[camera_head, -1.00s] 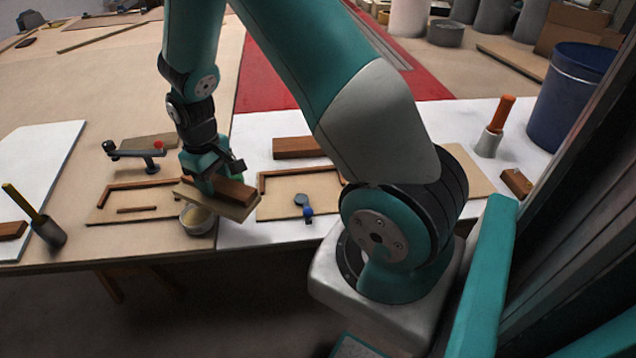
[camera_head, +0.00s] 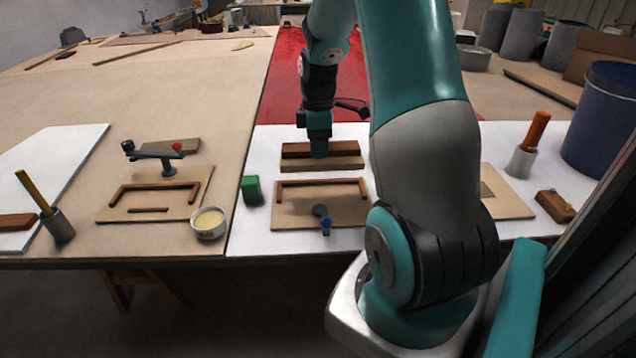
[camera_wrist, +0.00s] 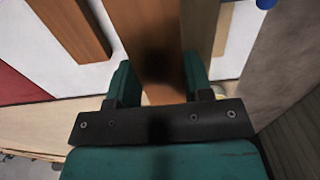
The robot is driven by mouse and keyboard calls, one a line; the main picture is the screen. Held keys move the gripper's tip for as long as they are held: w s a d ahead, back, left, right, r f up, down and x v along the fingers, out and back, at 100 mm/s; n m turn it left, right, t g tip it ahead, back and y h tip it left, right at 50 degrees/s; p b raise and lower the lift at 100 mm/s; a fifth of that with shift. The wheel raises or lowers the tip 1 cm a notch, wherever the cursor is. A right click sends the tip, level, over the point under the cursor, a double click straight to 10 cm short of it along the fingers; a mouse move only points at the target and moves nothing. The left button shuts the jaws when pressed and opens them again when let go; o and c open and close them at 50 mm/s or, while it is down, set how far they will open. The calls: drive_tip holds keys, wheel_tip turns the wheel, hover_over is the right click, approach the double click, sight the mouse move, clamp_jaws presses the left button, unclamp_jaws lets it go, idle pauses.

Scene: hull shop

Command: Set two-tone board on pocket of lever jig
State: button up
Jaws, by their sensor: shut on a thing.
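The two-tone board (camera_head: 335,163), brown along one side and tan along the other, is in my gripper (camera_head: 319,150). In the wrist view my gripper (camera_wrist: 160,80) is shut on the board's brown part (camera_wrist: 155,35), with the tan part (camera_wrist: 198,28) to the right. The board appears raised behind a jig (camera_head: 292,213) with a brown three-sided pocket frame (camera_head: 322,182) and a small blue-knobbed lever (camera_head: 325,226) at its front.
A green block (camera_head: 251,189) and a bowl (camera_head: 208,222) stand between the jigs. A brown block (camera_wrist: 75,25) lies near the held board. At right are a tan board with a cutout (camera_head: 510,205), an orange-handled tool in a holder (camera_head: 525,150) and a blue drum (camera_head: 600,125).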

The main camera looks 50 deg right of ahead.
wheel_tip(320, 180, down, 10)
drive_tip(key=shift+f, duration=0.15)
drive_tip(key=shift+f+b, duration=0.1)
drive_tip(key=shift+b, duration=0.25)
drive_tip(key=o, duration=1.1)
drive_tip(key=shift+c, duration=0.2)
